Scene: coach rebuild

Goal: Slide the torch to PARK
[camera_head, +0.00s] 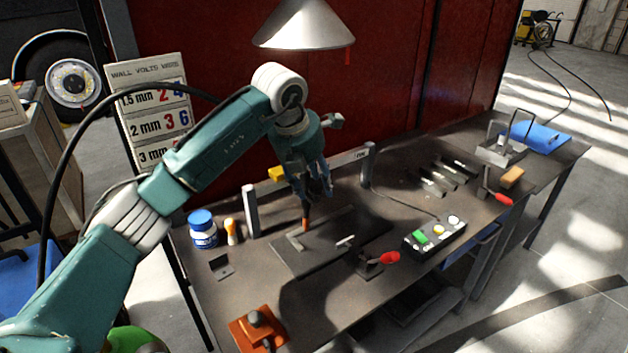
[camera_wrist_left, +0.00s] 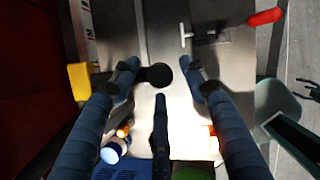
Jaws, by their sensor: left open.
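A welding rail (camera_head: 345,160) on two grey posts stands over the bench, with small lettering near its right end. A yellow block (camera_head: 276,174) sits on the rail, left of my left gripper (camera_head: 318,188). The torch is mostly hidden by the gripper; its copper-brown lower end (camera_head: 306,217) points down at the dark plate (camera_head: 340,237). In the left wrist view a dark round top (camera_wrist_left: 158,75), likely the torch's, lies between my spread fingers (camera_wrist_left: 160,90). The fingers look apart from it, though contact is hard to tell. The yellow block (camera_wrist_left: 79,82) is beside them.
A red-handled clamp (camera_head: 388,258) and a button box (camera_head: 435,235) stand right of the plate. A blue-lidded jar (camera_head: 203,229) and an orange-capped bottle (camera_head: 231,231) are at left. A lamp shade (camera_head: 303,25) hangs above; a red wall (camera_head: 385,80) stands behind.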

